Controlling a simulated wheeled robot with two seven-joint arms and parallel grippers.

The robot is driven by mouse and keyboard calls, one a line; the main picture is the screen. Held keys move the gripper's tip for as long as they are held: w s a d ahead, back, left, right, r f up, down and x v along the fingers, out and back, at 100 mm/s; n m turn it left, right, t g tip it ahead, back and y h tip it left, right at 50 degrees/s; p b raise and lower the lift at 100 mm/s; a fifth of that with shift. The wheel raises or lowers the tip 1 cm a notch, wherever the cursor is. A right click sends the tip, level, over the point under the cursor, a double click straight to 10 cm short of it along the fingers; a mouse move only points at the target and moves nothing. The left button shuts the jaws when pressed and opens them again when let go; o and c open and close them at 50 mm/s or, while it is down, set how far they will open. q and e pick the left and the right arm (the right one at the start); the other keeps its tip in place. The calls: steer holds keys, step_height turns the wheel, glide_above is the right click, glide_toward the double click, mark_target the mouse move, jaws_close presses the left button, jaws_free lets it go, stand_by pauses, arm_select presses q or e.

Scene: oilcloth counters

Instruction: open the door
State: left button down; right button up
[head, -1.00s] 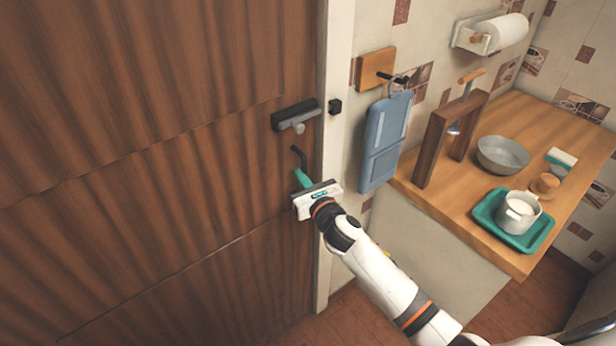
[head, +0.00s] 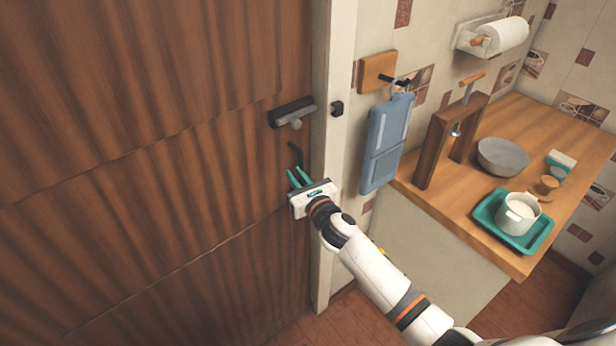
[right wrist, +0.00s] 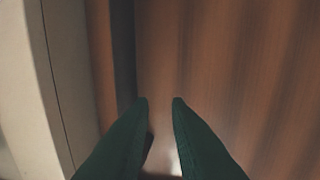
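The brown wooden door (head: 150,190) fills the left of the head view and looks shut against its pale frame (head: 332,150). A dark lever handle (head: 297,153) sticks out near its right edge. My right gripper (head: 298,178) is just below the handle, its teal fingers apart and pointing at the door. In the right wrist view the two fingers (right wrist: 160,100) are apart with nothing clear between them, in front of door wood; the handle cannot be made out there. My left gripper is not in view.
A dark latch-like fitting (head: 292,111) sits on the door above the handle. A blue board (head: 386,142) hangs on the wall right of the frame. A wooden counter (head: 465,225) at right holds a grey bowl (head: 503,156) and a teal tray (head: 488,212) with a white pot (head: 517,213).

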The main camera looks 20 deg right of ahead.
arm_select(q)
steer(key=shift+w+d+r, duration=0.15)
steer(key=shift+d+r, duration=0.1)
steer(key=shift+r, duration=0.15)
arm_select(e)
steer(key=s+d+f, duration=0.2)
steer(key=s+d, duration=0.2)
steer(key=s, duration=0.7)
steer(key=shift+s+h, duration=0.3)
arm_select(q)
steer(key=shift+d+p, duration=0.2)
steer(key=shift+p, duration=0.15)
arm_select(e)
steer(key=shift+d, duration=0.15)
